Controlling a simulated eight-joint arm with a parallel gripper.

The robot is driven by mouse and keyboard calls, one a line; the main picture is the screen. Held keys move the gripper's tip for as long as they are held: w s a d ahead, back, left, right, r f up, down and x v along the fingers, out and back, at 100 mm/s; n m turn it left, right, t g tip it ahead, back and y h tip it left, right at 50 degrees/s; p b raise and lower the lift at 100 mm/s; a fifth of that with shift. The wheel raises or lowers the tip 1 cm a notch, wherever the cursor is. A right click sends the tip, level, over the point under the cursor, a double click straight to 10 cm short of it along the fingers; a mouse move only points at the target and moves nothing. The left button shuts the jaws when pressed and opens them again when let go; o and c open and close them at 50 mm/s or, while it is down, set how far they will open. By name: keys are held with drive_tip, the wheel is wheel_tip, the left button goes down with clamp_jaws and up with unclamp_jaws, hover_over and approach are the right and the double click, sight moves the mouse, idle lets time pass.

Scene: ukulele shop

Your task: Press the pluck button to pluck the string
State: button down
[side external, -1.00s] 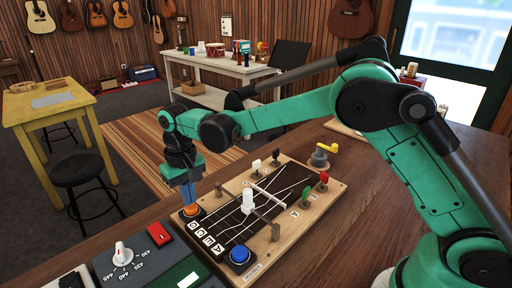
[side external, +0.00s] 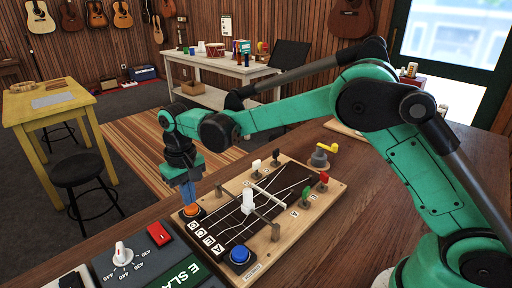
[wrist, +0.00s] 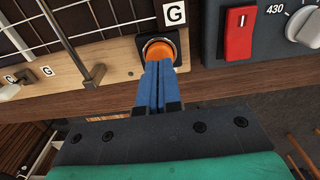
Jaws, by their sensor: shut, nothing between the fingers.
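A wooden string board (side external: 290,222) with a dark fretted panel lies on the table. An orange button (side external: 191,210) sits at its left corner, beside a "G" label in the wrist view (wrist: 175,14). A blue button (side external: 240,254) sits at its front corner. I cannot read which one is marked as the pluck button. My gripper (side external: 187,203) points down with its blue fingers shut and empty. In the wrist view the fingertips (wrist: 158,64) are at the orange button (wrist: 160,50) and seem to touch it. How far the button is pressed cannot be told.
A tuner box (side external: 150,262) with a red switch (side external: 159,233), a white knob (side external: 122,252) and a lit green display (side external: 183,273) stands beside the board.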

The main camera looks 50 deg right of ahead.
drive_tip(key=shift+r, duration=2.95)
drive_tip(key=shift+s+d+r, duration=0.15)
drive_tip(key=shift+d+r, duration=0.05)
drive_tip(key=shift+r, duration=0.05)
drive_tip(key=s+d+r+t, duration=0.3)
drive_tip(key=s+d+r, duration=0.2)
drive_tip(key=s+d, duration=0.15)
drive_tip(key=s+d+f+t, duration=0.3)
drive_tip(key=s+d+t, duration=0.1)
drive_tip(key=s, duration=0.5)
drive_tip(key=shift+f, duration=0.2)
